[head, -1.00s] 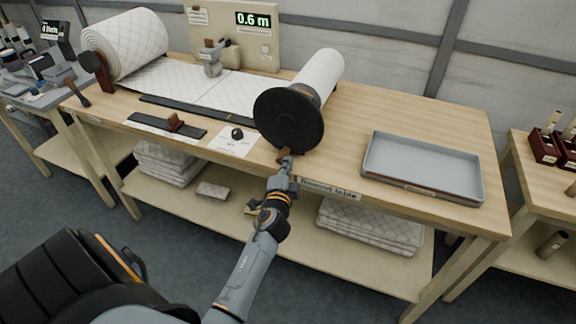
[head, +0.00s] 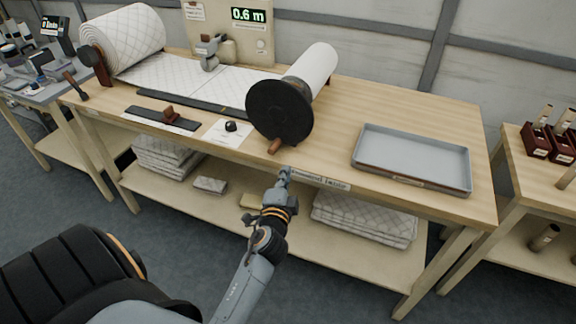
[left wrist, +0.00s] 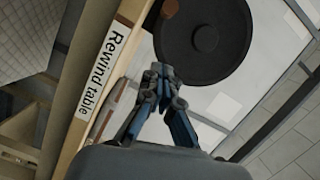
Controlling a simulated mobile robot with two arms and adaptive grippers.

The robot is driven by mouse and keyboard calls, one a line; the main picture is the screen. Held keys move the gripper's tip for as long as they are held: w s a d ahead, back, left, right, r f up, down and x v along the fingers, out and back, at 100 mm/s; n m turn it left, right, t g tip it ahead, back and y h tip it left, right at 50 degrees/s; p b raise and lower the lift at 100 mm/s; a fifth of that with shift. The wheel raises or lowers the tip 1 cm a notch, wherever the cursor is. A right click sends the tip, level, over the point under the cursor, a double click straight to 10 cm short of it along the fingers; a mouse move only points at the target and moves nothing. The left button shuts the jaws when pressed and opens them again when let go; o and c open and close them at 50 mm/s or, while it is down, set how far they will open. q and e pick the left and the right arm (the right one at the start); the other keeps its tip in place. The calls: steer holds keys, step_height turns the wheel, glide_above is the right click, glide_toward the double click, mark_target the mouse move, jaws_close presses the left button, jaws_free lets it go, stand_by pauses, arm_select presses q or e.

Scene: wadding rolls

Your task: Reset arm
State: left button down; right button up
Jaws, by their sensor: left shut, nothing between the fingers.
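My left gripper (head: 284,174) is shut and empty in front of the table's front edge, just below the rewind roll. It also shows in the left wrist view (left wrist: 158,72), its fingers together beside the black disc. The rewind roll has a black end disc (head: 280,112) with a brown crank handle (head: 274,146) low on its face, and white wadding (head: 316,66) behind it. The gripper is apart from the handle in the head view. The disc (left wrist: 204,38) shows close up in the left wrist view. My right gripper is not in view.
The wooden rewind table (head: 420,110) carries a big quilted roll (head: 130,40) at left, a cutting strip (head: 190,104) and a grey tray (head: 412,160) at right. Folded wadding (head: 362,220) lies on the lower shelf. Another table with brown holders (head: 538,140) stands at right.

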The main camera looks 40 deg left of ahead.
arm_select(q)
steer(key=s+d+f+n+g+h, duration=0.15)
steer(key=s+d+f, duration=0.25)
steer(key=f, duration=0.7)
steer(key=s+d+f+g+h, duration=0.3)
steer(key=s+d+f, duration=0.1)
steer(key=f, duration=0.8)
steer(key=s+d+f+n+g+h, duration=0.15)
steer(key=s+d+f, duration=0.25)
steer(key=f, duration=0.7)
steer(key=s+f+n+g, duration=0.1)
steer(key=s+f+g, duration=0.2)
steer(key=s+f, duration=0.3)
steer(key=s+f+n+g+h, duration=0.1)
steer(key=s+f, duration=0.5)
steer(key=s, duration=0.9)
steer(key=s+f+n+g, duration=0.2)
steer(key=s+f+g, duration=0.2)
steer(key=s, duration=0.7)
step_height(320, 180, down, 2)
steer(key=shift+f+g+h, duration=0.1)
steer(key=shift+g+h, duration=0.2)
steer(key=shift+h, duration=0.1)
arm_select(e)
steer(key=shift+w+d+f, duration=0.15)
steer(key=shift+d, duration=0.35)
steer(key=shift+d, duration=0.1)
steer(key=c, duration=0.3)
